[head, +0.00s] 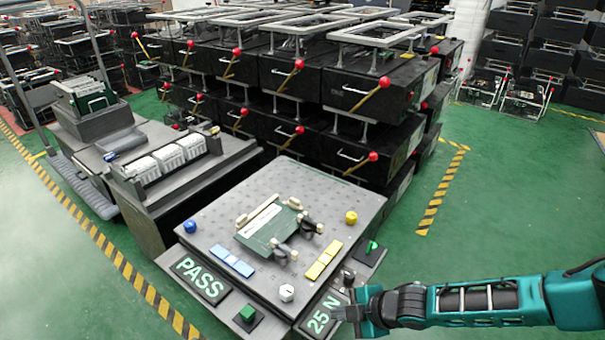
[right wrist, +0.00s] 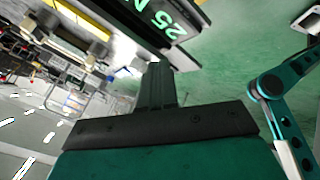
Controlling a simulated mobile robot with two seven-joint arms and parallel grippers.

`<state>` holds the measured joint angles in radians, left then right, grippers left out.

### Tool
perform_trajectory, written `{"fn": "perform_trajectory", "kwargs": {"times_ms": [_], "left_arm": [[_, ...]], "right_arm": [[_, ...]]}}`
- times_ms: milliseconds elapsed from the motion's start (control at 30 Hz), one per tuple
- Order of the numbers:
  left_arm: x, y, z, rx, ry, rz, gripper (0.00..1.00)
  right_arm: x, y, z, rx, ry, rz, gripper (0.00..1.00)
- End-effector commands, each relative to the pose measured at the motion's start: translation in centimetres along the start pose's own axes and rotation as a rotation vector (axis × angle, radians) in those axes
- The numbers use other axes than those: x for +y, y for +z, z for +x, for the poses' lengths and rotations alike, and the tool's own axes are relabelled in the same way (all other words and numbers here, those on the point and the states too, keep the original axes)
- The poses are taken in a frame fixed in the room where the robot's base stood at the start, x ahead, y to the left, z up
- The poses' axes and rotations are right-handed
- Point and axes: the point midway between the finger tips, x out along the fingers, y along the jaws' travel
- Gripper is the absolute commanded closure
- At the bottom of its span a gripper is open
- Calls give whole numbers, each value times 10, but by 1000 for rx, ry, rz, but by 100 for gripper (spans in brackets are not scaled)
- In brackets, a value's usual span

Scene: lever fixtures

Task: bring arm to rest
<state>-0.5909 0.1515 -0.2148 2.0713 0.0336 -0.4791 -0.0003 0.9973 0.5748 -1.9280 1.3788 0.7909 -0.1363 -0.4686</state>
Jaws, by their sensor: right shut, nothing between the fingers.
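My right arm comes in from the right in the head view. Its gripper (head: 342,313) is at the front right corner of the grey test table (head: 225,215), beside the 25 N display (head: 320,316). The right gripper is shut and empty. In the right wrist view its closed fingers (right wrist: 157,75) point toward the edge of the 25 N display (right wrist: 170,22). Whether the fingers touch the panel I cannot tell. On the table a green board (head: 270,228) sits in a fixture with black clamps (head: 312,226). My left gripper does not show.
Blue (head: 190,226), yellow (head: 351,217) and white (head: 286,292) knobs stand on the table. A PASS display (head: 201,279) and a green button (head: 247,314) are at the front, and a green switch (head: 371,247) is at the right. Black drawers with red-knobbed levers (head: 384,82) stack behind.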

Motion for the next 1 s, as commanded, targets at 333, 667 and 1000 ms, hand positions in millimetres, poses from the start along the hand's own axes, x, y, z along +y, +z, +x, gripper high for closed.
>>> {"fn": "perform_trajectory", "kwargs": {"times_ms": [333, 667, 1000], "left_arm": [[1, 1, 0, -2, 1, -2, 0], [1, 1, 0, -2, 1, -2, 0], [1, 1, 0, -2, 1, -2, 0]], "right_arm": [[-46, -65, 5, 134, 21, 214, 100], [-60, -102, -23, 208, 150, 536, 100], [-74, -30, -95, 43, 365, 818, 100]]}}
